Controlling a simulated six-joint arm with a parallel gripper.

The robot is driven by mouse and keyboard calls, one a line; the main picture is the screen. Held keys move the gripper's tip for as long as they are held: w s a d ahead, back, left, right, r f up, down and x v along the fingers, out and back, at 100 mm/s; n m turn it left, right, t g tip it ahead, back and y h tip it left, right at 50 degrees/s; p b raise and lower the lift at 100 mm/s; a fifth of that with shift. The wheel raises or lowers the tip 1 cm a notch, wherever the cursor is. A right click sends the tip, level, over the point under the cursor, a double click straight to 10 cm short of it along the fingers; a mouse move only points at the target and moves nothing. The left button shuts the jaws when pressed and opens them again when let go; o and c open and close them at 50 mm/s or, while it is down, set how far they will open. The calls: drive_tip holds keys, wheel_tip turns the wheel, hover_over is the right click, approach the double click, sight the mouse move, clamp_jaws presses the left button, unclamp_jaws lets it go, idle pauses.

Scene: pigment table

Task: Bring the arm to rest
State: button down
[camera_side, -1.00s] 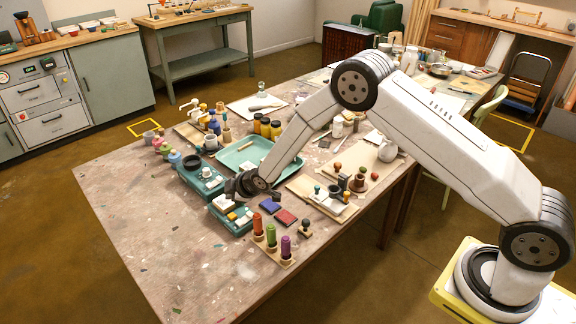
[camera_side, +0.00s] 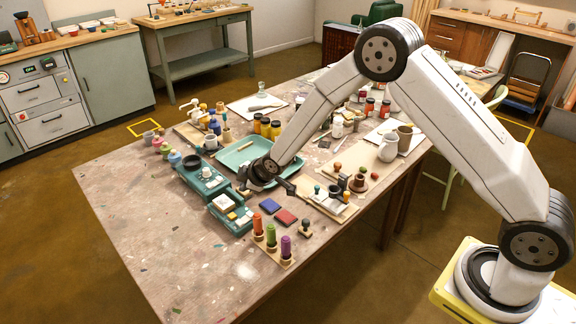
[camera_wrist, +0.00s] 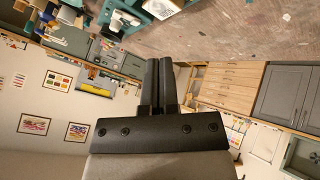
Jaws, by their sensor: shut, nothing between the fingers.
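My gripper (camera_side: 243,188) is over the table, just above and beside the teal boxes in the side view. In the wrist view my gripper (camera_wrist: 164,62) shows its two dark fingers side by side, shut with nothing between them. The white arm reaches from the right, bent high at the elbow. Whether the fingers touch anything below cannot be told from the side view.
The wooden table (camera_side: 130,230) is clear at its front left. Teal boxes (camera_side: 232,222), a teal tray (camera_side: 232,158), ink pads (camera_side: 285,217), colored stampers (camera_side: 271,236), jars (camera_side: 265,127) and pitchers (camera_side: 388,150) crowd the area around my gripper.

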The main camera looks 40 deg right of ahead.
drive_tip(key=s+d+r+m+g, duration=0.1)
drive_tip(key=s+d+r+m, duration=0.1)
drive_tip(key=s, duration=0.7)
drive_tip(key=s+d+r+m+g, duration=0.2)
drive_tip(key=s+r+m, duration=0.2)
drive_tip(key=s, duration=0.6)
drive_tip(key=s+d+r+m+g+h, duration=0.1)
drive_tip(key=s+d+r+m+g, duration=0.1)
drive_tip(key=s, duration=0.8)
wheel_tip(320, 180, up, 2)
drive_tip(key=shift+s+d+r+m, duration=0.15)
drive_tip(key=shift+d+m, duration=0.45)
